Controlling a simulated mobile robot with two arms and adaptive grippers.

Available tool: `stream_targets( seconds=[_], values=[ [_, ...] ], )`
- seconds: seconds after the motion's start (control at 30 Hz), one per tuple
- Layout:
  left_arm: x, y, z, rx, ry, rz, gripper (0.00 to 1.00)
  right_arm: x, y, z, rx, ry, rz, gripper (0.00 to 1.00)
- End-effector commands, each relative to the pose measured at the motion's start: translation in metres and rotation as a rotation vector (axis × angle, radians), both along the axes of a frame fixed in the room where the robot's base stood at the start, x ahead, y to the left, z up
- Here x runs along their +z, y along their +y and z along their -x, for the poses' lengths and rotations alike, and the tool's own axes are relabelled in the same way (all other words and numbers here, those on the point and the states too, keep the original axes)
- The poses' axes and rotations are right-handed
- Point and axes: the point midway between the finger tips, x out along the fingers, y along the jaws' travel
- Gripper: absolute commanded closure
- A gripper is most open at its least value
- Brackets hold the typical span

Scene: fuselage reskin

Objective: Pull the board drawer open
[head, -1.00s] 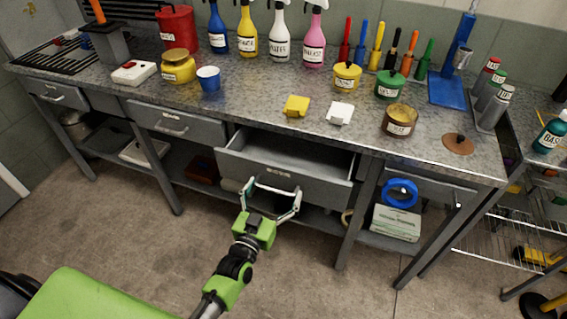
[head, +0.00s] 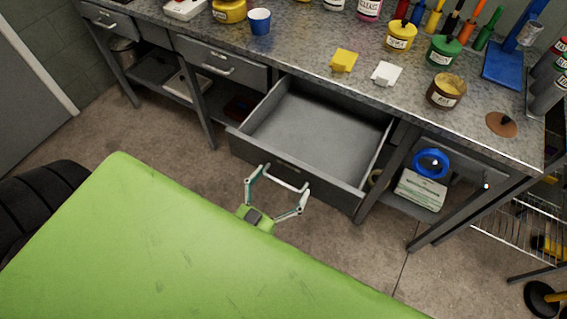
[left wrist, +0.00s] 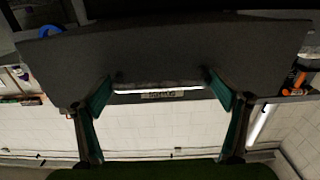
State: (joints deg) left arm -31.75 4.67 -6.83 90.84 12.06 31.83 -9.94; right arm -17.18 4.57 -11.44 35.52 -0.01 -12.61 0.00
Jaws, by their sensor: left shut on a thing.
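The board drawer (head: 334,195) is a grey metal drawer under the bench, pulled far out, and its inside looks empty. My left gripper (head: 284,181) is at the drawer's front, with its two fingers at either end of the handle, shut on it. In the left wrist view the drawer front (left wrist: 160,52) fills the upper middle. The pale handle (left wrist: 160,90) and a small label, too small to read, show between the fingers. My green body hides most of the left arm. My right gripper is not in view.
The bench top (head: 300,52) holds a yellow block (head: 344,60), a white block (head: 385,73), a blue cup (head: 260,21) and several pots. A second drawer (head: 218,62) on the left is closed. The floor before the bench is clear.

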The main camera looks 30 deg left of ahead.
Motion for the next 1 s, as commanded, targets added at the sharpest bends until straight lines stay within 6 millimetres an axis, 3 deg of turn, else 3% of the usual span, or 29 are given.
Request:
stream_targets(
  seconds=[0.13, 0.17, 0.2, 0.57, 1.0],
  values=[
    [-0.002, -0.002, 0.001, -0.003, 0.004, 0.003, 0.48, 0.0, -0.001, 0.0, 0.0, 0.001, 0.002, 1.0],
    [-0.002, -0.002, 0.001, -0.003, 0.004, 0.003, 0.07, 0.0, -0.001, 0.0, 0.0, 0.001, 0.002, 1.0],
    [-0.002, -0.002, 0.0, -0.003, 0.004, 0.003, 0.04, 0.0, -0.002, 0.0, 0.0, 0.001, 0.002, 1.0],
    [-0.002, 0.0, 0.006, -0.001, 0.004, 0.001, 0.04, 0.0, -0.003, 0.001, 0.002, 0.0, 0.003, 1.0],
    [-0.002, 0.002, 0.091, -0.003, 0.007, 0.001, 0.04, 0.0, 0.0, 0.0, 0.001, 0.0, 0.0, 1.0]
  ],
)
